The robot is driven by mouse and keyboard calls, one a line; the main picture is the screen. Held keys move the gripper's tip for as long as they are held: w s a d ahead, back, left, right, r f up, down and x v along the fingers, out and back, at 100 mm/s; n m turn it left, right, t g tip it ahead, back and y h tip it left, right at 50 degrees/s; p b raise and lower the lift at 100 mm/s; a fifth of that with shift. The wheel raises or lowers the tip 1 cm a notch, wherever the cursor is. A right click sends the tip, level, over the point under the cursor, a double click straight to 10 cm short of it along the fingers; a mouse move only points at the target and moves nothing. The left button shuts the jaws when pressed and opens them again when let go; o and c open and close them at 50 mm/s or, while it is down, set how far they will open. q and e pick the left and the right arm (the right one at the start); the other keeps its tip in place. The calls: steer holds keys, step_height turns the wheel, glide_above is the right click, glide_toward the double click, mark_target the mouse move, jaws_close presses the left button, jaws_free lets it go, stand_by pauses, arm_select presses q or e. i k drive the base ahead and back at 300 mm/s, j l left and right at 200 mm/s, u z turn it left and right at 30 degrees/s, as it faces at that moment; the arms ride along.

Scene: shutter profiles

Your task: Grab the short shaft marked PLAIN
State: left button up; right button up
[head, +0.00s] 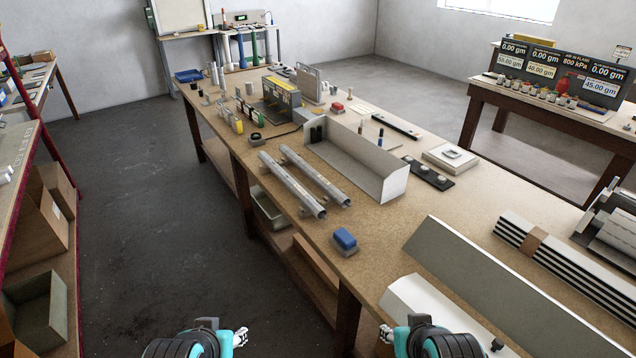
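I cannot make out a PLAIN marking on anything in the head view. Two long metal tubes (292,186) lie side by side near the table's left edge, apparently on supports. Several short upright cylinders (214,73) stand at the far end of the workbench, too small to read. Small upright pieces (237,122) with yellow and green parts stand in front of a yellow-topped box. My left gripper (241,337) is low in the picture, over the floor, away from the workbench objects. My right gripper (386,333) is low beside the near white panel. Their finger openings are unclear.
The long workbench (385,235) has a white trough (352,160), a blue-topped block (344,240), a large angled panel (500,290) and banded strips (540,245). A shelf with cartons (45,225) stands left. Grey floor (140,200) between them is clear.

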mark_target(344, 201)
steer(key=z, duration=0.4)
steer(key=i+j+z, duration=0.2)
steer(key=z, duration=0.15)
steer(key=i+j+z, duration=0.15)
steer(key=j+z, duration=0.2)
steer(key=i+j+z, duration=0.15)
steer(key=z, duration=0.2)
steer(key=i+j+z, duration=0.1)
steer(key=j, duration=0.45)
steer(key=i+j, duration=0.15)
steer(key=j, duration=0.45)
steer(key=i+j+z, duration=0.15)
steer(key=j, duration=1)
steer(key=i+j+z, duration=0.15)
steer(key=j, duration=0.4)
